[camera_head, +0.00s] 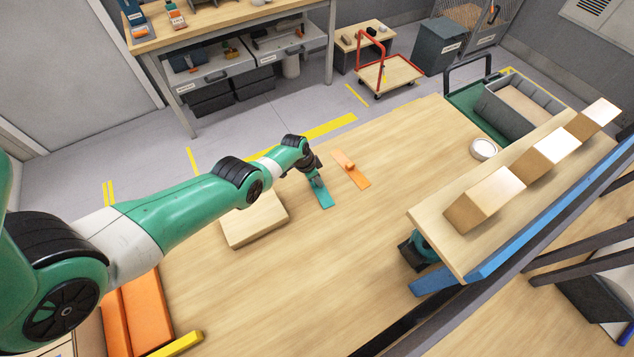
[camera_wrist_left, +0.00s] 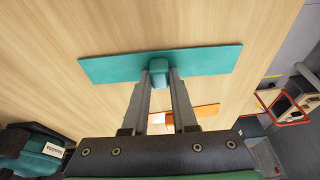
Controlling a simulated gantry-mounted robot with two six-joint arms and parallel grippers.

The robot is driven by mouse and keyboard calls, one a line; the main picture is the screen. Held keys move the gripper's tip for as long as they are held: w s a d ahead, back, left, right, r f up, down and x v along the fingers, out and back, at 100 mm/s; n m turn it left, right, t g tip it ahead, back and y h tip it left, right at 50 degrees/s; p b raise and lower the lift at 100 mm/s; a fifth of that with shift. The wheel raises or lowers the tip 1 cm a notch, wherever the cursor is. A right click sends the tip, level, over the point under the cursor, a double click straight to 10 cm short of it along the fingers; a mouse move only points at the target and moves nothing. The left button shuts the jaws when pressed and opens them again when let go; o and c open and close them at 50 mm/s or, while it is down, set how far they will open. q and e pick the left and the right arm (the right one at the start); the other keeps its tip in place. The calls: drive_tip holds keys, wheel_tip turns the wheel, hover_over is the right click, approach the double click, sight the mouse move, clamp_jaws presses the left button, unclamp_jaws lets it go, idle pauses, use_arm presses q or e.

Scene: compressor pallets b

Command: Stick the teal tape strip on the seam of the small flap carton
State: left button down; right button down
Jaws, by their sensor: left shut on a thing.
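The teal tape strip (camera_head: 323,198) lies over the wooden table with its raised tab upward. My left gripper (camera_head: 315,183) is shut on this tab. In the left wrist view the strip (camera_wrist_left: 210,61) runs crosswise beyond the fingertips, and the left gripper (camera_wrist_left: 159,77) pinches the teal tab between its two fingers. I cannot tell whether the strip touches the table. A low pale tan box (camera_head: 254,220) lies left of the strip, partly behind my arm. No seam or flap is clear on it, so I cannot tell whether it is the small flap carton.
An orange strip with a tab (camera_head: 351,168) lies just right of the teal one. A raised shelf (camera_head: 424,214) with three tan boxes (camera_head: 492,199) stands at the right. A blue strip (camera_head: 437,281) and a dark green-black object (camera_head: 415,255) are partly under it. The table middle is clear.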

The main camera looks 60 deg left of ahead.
use_arm(q)
drive_tip(key=shift+r+p, duration=2.75)
drive_tip(key=shift+r, duration=0.2)
